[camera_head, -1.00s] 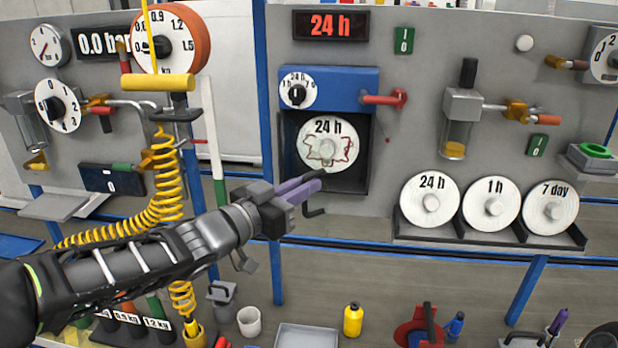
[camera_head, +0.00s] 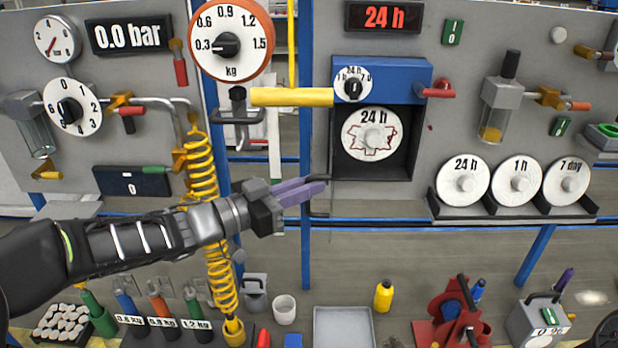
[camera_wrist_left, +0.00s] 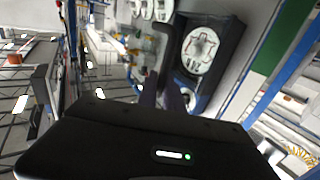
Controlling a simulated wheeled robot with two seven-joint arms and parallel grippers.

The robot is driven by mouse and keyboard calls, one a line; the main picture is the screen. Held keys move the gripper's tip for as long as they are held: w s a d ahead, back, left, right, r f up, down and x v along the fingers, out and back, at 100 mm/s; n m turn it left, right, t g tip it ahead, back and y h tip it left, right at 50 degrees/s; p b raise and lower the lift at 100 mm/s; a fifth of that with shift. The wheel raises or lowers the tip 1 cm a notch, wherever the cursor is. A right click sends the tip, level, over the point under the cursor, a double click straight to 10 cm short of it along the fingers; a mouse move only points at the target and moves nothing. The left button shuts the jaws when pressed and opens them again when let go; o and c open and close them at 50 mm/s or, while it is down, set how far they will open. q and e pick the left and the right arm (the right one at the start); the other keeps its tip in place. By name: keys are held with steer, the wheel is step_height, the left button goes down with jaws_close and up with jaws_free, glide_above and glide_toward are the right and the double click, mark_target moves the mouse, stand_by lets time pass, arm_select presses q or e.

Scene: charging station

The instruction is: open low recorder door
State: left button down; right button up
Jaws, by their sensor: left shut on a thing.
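The recorder (camera_head: 400,75) is a blue box on the grey panel with a small selector dial. Below it is a dark square recess (camera_head: 345,170) with a white 24 h chart disc (camera_head: 375,137), which also shows in the left wrist view (camera_wrist_left: 200,48). My left gripper (camera_head: 322,187) is at the recess's lower left corner. Its purple fingers are shut on a thin dark door handle (camera_head: 318,214), mostly hidden by them. The door panel itself is hard to make out, so I cannot tell its angle. My right gripper is out of view.
A red-handled lever (camera_head: 437,90) sticks out at the recorder's right. A yellow bar (camera_head: 292,97) hangs left of it. Spare chart discs (camera_head: 465,182) stand on a rack at the right. A blue post (camera_head: 306,240) runs behind my gripper. Bottles and a tray stand below.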

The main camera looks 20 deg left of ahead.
arm_select(q)
steer(key=shift+w+a+r, duration=0.1)
steer(key=shift+a+r, duration=0.15)
steer(key=c, duration=1.9)
jaws_free()
steer(key=o, duration=0.4)
steer(key=shift+w+d+f, duration=0.1)
steer(key=shift+w, duration=0.05)
steer(key=shift+f, duration=0.1)
steer(key=shift+s, duration=0.2)
